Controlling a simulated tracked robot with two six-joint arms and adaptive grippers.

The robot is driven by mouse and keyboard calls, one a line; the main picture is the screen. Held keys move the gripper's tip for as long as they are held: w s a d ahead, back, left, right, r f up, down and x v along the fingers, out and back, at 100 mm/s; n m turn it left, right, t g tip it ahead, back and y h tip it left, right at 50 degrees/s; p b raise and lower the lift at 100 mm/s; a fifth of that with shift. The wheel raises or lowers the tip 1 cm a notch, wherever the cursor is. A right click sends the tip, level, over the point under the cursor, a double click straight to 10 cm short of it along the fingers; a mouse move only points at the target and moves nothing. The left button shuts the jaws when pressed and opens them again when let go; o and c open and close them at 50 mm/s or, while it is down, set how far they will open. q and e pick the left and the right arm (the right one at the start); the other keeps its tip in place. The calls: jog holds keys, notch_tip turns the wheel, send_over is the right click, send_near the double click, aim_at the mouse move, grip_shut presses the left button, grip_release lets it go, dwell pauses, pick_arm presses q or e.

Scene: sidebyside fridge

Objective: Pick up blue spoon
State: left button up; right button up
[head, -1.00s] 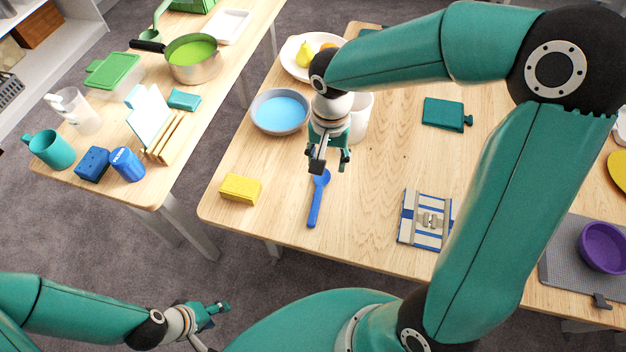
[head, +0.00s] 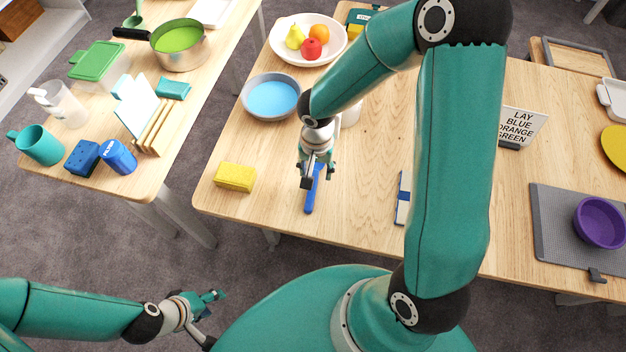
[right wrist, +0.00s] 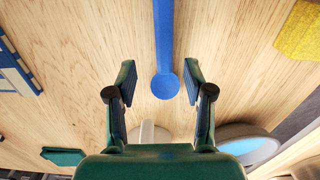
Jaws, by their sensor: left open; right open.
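The blue spoon (head: 311,194) lies flat on the wooden table near its front left part, with its handle toward the front edge. My right gripper (head: 312,178) is over the spoon's bowl end and hides part of it in the head view. In the right wrist view, the spoon (right wrist: 164,50) runs down from the top, and its round bowl lies between the two open fingers of the right gripper (right wrist: 160,88), touching neither as far as I can tell. My left gripper (head: 212,302) is open and empty, low at the left, away from the table.
A yellow sponge (head: 234,177) lies left of the spoon. A bowl with a blue inside (head: 271,96) stands behind. A blue-and-beige item (head: 402,200) lies to the right. Bare table surrounds the spoon.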

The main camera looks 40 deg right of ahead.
aim_at(311, 195)
jog(key=f, duration=0.4)
jog(key=shift+w+a+f, duration=0.15)
jog(key=shift+a+f, duration=0.05)
jog(key=shift+a, duration=0.05)
grip_shut()
